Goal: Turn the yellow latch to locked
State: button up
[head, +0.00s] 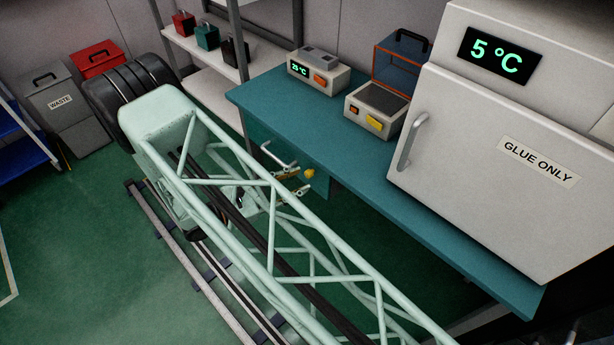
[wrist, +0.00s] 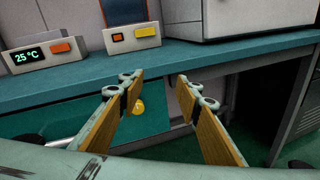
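The yellow latch (head: 309,173) is a small rounded yellow piece on the teal front under the bench top. In the wrist view the latch (wrist: 139,107) shows low, just right of the left finger and partly behind it. Its turn position cannot be told. My gripper (head: 295,183) is in front of the bench, close to the latch in the head view. In the wrist view my gripper (wrist: 157,82) is open, with nothing between its wood-coloured finger pads. Whether a finger touches the latch cannot be told.
A pale handle (head: 278,157) is left of the latch on the teal front. The teal bench top (head: 345,145) overhangs above. On it stand a 25 °C device (head: 318,72), a device with a yellow button (head: 374,123) and a white "GLUE ONLY" cabinet (head: 490,160).

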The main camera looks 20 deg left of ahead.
aim_at(307, 176)
jog(key=s+a+f+n+t+y, duration=0.2)
jog(key=s+a+f+n+t, duration=0.1)
jog(key=a+f, duration=0.3)
notch_tip(307, 176, down, 2)
jog(key=shift+a+f+n+y, duration=0.1)
jog(key=shift+a+n+y, duration=0.1)
jog(key=shift+n+y, duration=0.15)
jog(key=shift+w, duration=0.1)
jog(key=shift+p+x, duration=0.4)
jog(key=shift+x, duration=6.45)
jog(key=c, duration=0.9)
jog(key=shift+o, duration=0.2)
